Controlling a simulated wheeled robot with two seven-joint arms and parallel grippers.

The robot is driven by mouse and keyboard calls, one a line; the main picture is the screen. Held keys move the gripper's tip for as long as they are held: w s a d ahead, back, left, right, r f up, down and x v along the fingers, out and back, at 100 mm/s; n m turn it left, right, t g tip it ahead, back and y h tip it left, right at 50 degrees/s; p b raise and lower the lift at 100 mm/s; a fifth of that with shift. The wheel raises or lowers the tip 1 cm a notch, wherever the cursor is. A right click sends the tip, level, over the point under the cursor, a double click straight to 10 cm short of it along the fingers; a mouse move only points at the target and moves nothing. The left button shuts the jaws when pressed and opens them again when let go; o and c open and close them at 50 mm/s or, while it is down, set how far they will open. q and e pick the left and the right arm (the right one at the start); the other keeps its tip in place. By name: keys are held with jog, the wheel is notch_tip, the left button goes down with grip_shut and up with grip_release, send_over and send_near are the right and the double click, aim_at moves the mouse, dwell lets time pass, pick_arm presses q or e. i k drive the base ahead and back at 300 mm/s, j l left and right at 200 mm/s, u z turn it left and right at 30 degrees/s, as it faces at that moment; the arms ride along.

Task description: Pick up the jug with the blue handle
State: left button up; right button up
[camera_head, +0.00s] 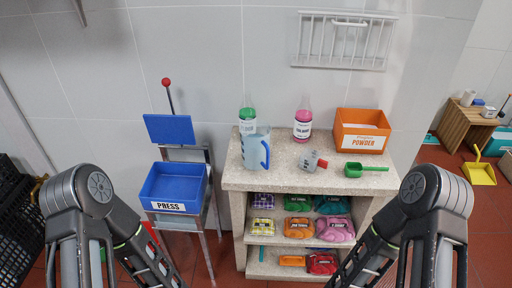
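The jug with the blue handle (253,150) stands upright on the left part of the stone counter top (285,178). It has a pale translucent body, and its blue handle is on its right side. A smaller grey cup with a red handle (310,161) is on the counter to the right of the jug. My two arms come in at the lower left and lower right, and their lower ends leave the bottom of the picture. Neither gripper shows in the head view. Nothing is seen touching the jug.
A green-capped bottle (247,121) stands behind the jug. A pink bottle (303,125), an orange powder box (361,130) and a green scoop (365,170) are farther right. A blue press bin (175,187) is left of the counter. Colored cloth bundles fill the shelves below.

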aim_at(255, 134)
jog(key=i+j, duration=0.1)
jog(key=j, duration=0.3)
jog(key=i+j, duration=0.1)
jog(key=j, duration=0.35)
jog(key=i+j, duration=0.15)
jog(key=j, duration=0.25)
jog(key=i+j, duration=0.1)
jog(key=j, duration=0.35)
jog(key=i+j+z, duration=0.1)
jog(key=j, duration=0.3)
